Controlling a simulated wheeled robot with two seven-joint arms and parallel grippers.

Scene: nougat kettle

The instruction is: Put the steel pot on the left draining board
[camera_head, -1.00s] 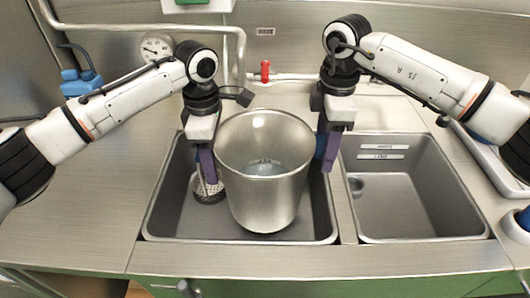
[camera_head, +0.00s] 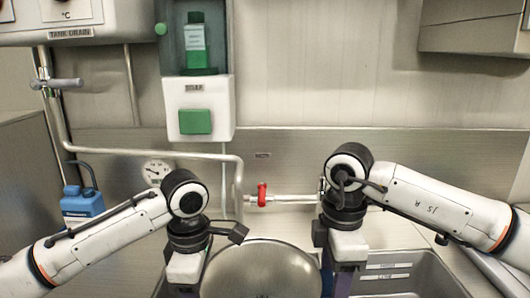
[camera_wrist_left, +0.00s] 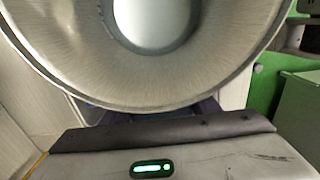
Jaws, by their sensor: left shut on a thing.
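The steel pot (camera_head: 262,272) shows at the bottom of the head view, only its upper part in frame, with its mouth facing up. In the left wrist view its round wall and rim (camera_wrist_left: 70,50) fill the top. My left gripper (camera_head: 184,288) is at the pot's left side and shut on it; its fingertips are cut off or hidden. My right gripper (camera_head: 343,280) is at the pot's right side. Its fingers are mostly out of frame, so its grip is unclear. A bare steel surface (camera_head: 110,262) lies left of the sink.
The right basin (camera_head: 420,278) is partly visible. A red valve (camera_head: 262,195) on a wall pipe is behind the pot. A blue jug (camera_head: 82,203) and a gauge (camera_head: 156,171) stand at the back left. A soap dispenser (camera_head: 198,105) hangs above.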

